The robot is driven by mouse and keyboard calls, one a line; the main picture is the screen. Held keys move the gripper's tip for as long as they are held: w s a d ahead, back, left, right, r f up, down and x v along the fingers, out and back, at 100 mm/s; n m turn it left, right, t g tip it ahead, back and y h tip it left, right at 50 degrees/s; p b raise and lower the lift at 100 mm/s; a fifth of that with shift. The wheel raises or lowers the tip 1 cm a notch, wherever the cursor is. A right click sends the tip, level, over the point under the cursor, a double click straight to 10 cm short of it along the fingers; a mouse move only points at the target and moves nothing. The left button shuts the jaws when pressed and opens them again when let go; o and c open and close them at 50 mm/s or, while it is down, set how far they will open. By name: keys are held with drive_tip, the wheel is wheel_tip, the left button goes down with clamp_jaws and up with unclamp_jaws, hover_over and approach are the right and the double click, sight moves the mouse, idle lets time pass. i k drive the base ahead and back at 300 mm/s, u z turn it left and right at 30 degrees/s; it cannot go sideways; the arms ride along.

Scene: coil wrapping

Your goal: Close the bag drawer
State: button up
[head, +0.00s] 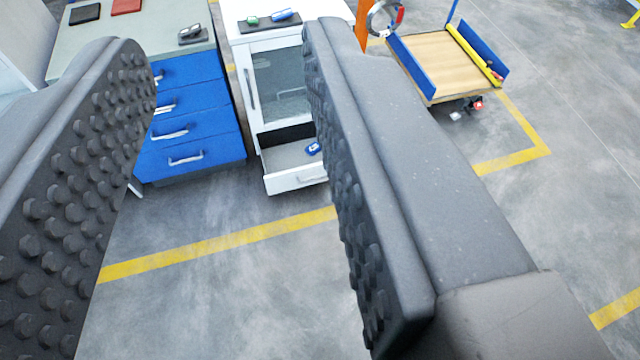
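A white cabinet (243,48) stands at the top middle of the view, with a glass-fronted upper part. Its bottom drawer (285,184) is pulled out toward me, with a pale handle on its front. A small blue object (313,148) lies in the drawer; the right finger hides part of that side. My gripper (228,190) is open and empty, its two studded dark fingers wide apart in the foreground. The drawer shows between the fingers, well beyond them and not touched. I cannot tell which drawer is the bag drawer by any label.
A blue drawer unit (190,125) with its drawers shut stands left of the cabinet. A cart with a wooden deck (435,62) and blue sides stands at the upper right. Yellow lines (220,243) cross the grey floor, which is clear in front of the cabinet.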

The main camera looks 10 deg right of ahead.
sight(287, 167)
drive_tip(key=z, duration=0.2)
drive_tip(key=i, duration=0.5)
drive_tip(key=z, duration=0.1)
drive_tip(key=k, duration=0.4)
drive_tip(key=u, duration=0.45)
drive_tip(key=i, duration=1.25)
drive_tip(key=u, duration=0.1)
